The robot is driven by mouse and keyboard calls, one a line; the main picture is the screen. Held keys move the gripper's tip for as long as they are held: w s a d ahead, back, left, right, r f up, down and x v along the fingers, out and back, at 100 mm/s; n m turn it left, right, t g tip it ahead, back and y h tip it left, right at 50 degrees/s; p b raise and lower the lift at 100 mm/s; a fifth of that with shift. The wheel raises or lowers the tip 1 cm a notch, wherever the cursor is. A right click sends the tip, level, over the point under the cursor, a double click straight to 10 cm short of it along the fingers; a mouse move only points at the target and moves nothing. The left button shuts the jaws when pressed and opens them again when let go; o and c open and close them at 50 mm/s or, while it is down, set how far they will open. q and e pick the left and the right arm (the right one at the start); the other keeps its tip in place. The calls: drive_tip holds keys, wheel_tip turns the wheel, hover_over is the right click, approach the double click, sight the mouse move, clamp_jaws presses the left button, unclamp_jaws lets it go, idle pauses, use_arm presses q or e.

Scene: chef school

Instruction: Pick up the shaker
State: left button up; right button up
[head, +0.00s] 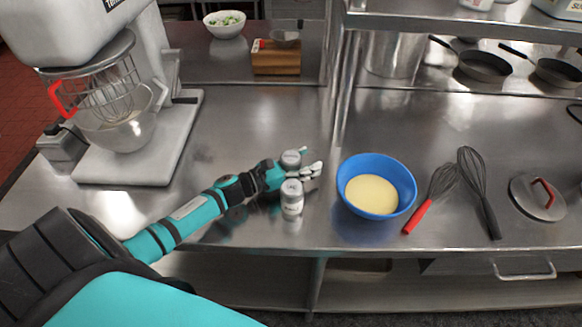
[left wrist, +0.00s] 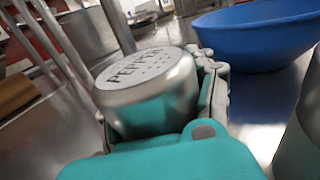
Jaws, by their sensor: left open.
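Two shakers with metal lids stand upright on the steel counter. The rear one (head: 291,160) is between the fingers of my left gripper (head: 311,161), which is open. In the left wrist view its lid reads PEPPER (left wrist: 145,85), and it sits close in front of the palm, with a finger beside its right side. Whether the fingers touch it I cannot tell. The front shaker (head: 292,200) has a pale label and stands just outside the gripper on the near side. The pepper shaker's lower body is hidden by the gripper. My right gripper is not in view.
A blue bowl (head: 350,192) of pale yellow liquid stands close right of the fingertips. Two whisks (head: 430,200) and a lid with a red handle (head: 538,197) lie farther right. A stand mixer (head: 125,150) is at left. A shelf post (head: 340,90) rises behind.

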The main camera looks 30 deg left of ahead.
use_arm(q)
drive_tip(key=shift+c, duration=0.2)
clamp_jaws()
idle(0.8)
